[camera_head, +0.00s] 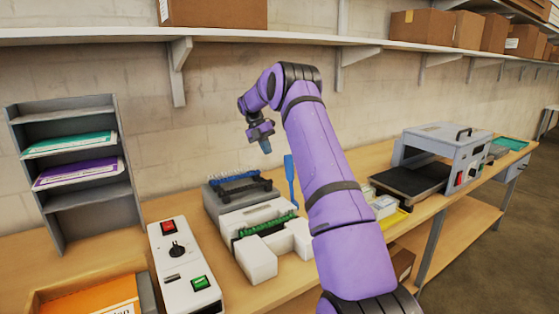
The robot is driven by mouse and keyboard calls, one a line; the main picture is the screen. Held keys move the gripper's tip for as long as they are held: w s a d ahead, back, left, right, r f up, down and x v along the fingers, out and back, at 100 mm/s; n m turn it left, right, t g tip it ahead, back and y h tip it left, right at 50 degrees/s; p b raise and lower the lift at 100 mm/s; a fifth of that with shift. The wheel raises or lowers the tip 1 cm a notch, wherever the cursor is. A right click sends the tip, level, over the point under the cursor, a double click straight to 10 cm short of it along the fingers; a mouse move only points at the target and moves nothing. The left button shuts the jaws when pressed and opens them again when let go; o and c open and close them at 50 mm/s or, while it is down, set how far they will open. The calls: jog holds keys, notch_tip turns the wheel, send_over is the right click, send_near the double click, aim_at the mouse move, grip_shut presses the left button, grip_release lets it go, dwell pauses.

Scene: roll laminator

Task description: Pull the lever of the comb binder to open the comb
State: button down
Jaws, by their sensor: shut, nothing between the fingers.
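The comb binder (232,200) stands on the bench in the middle of the view, a grey and white machine with a dark blue comb strip on top. A blue lever (289,178) stands upright at its right side. My gripper (266,147) hangs in the air above the binder, up and to the left of the lever's top. It points downward, is shut and looks empty. It is apart from the lever. My purple arm hides part of the bench to the right of the binder.
In front of the binder is a white block-shaped unit with a green strip (262,226). A control box (183,272) with red and green switches lies to its left. A grey paper rack (84,196) stands far left, a laminator (446,150) at right. A shelf (130,36) with cartons runs above.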

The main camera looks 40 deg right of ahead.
jog(key=s+d+f, duration=0.1)
jog(key=s+f, duration=0.2)
jog(key=s, duration=0.2)
jog(key=shift+s+d, duration=0.15)
jog(key=shift+s, duration=0.15)
